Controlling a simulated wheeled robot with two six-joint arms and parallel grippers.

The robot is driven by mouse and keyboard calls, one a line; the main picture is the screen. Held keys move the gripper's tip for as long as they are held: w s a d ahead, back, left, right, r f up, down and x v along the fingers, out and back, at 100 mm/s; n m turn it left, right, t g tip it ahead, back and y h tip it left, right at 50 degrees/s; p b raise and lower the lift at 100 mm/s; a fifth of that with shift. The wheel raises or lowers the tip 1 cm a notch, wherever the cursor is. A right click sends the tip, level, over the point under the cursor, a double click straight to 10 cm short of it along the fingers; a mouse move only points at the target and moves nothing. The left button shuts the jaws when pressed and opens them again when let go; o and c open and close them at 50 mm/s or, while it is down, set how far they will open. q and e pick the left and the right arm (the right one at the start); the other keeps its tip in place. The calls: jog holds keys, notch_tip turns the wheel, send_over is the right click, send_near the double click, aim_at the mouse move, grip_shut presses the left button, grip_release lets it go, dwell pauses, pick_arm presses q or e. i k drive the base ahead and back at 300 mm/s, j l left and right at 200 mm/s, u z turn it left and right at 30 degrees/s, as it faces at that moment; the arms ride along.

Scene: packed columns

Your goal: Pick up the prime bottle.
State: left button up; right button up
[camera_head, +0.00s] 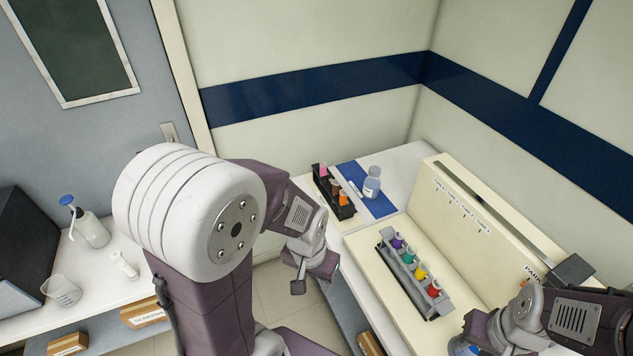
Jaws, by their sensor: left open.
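No label reading "prime" can be made out. A small clear bottle with bluish contents (372,183) stands upright on a blue mat (356,172) at the back of the right-hand bench. A white bottle with a blue pump top (93,230) stands on the left bench. I cannot tell from labels which is the prime bottle. My left gripper (314,276) is open and empty, pointing down in front of the right-hand bench, apart from both bottles. My right arm comes in at the bottom right; its fingers do not show clearly.
A black rack (344,209) with pink and orange-topped vials stands left of the mat. A grey rack (407,277) holds several coloured columns on a cream station with an upright panel (480,215). A beaker (61,290) and a small white bottle (125,265) stand on the left bench.

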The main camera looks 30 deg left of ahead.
aim_at(372, 184)
jog(key=u, duration=0.45)
jog(key=i+j+z, duration=0.35)
jog(key=j, duration=0.2)
jog(key=i+j+z, duration=0.35)
jog(key=j, duration=0.3)
jog(key=i+j+z, duration=0.15)
jog(key=j, duration=0.2)
jog(key=i+j+z, duration=0.15)
jog(key=j, duration=0.2)
